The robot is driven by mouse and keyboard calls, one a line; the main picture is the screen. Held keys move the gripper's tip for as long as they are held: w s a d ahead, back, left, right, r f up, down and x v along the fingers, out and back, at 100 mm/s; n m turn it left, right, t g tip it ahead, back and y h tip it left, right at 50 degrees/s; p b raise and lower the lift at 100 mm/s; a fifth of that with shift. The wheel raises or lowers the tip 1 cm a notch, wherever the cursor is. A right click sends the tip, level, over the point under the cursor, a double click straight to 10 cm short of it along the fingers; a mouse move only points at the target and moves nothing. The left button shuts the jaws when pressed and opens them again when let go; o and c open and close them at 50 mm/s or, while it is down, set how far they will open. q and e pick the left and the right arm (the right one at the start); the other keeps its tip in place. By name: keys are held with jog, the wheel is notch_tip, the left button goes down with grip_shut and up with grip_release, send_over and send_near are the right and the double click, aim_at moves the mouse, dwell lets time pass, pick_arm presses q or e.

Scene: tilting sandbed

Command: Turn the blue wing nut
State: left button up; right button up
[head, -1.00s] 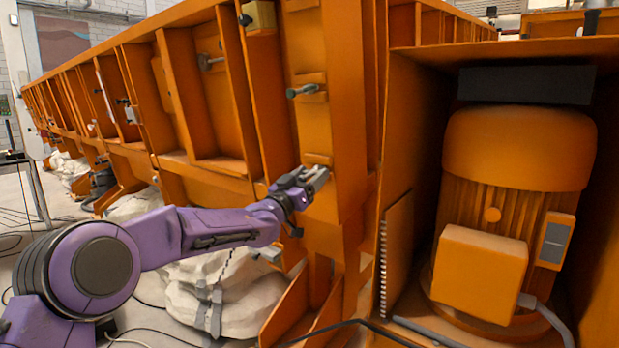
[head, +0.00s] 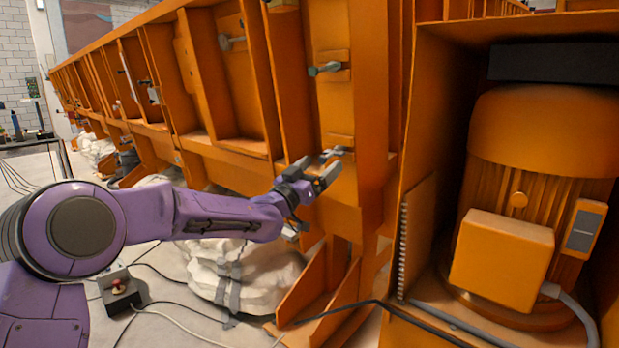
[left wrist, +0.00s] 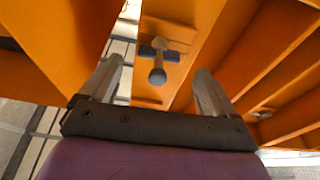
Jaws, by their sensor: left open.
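The blue wing nut (head: 325,69) is a small blue-grey piece on a bolt. It sticks out from a slotted plate on the upright orange panel, at upper centre in the head view. In the left wrist view the wing nut (left wrist: 158,62) shows its rounded end and two side wings, ahead of and between the fingers in the picture, not touching them. My left gripper (head: 332,167) is open and empty, below the nut by the panel's lower slot. Both its fingers show in the left wrist view (left wrist: 159,72). My right gripper is not in view.
A similar grey bolt (head: 231,42) sits in the panel bay to the left. Orange upright ribs (head: 262,90) stand out beside the nut's panel. An orange motor (head: 540,150) in a housing is at right. White sacks (head: 240,275) and cables lie on the floor below.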

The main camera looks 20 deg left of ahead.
pick_arm(q)
jog(key=v, duration=0.5)
jog(key=shift+s+f, duration=0.1)
jog(key=shift+s, duration=0.1)
jog(key=shift+a, duration=0.1)
